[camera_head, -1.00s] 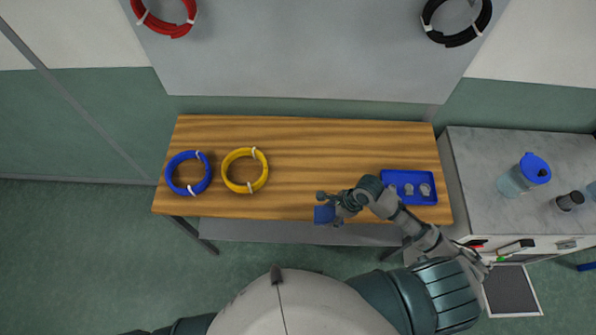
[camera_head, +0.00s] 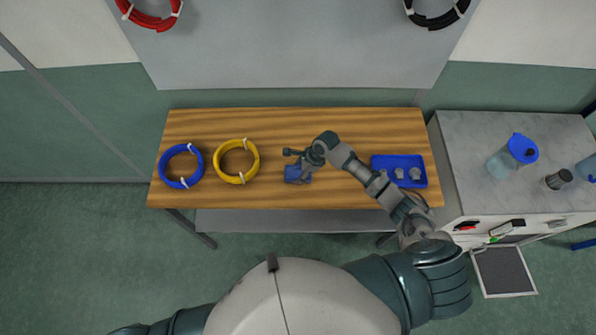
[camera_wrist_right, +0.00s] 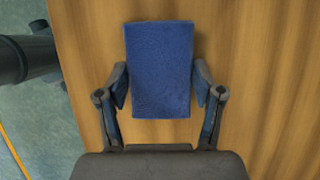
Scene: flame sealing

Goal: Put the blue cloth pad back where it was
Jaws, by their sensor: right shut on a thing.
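The blue cloth pad (camera_head: 297,174) is a small blue block over the front middle of the wooden table (camera_head: 260,125). My right gripper (camera_head: 303,168) is shut on it. In the right wrist view the pad (camera_wrist_right: 159,70) sits upright between the two fingertips (camera_wrist_right: 160,88), with bare wood behind it. I cannot tell whether the pad touches the table. My left gripper is not in view.
A yellow coil (camera_head: 236,161) and a blue coil (camera_head: 180,166) lie at the table's left. The table's middle back is clear.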

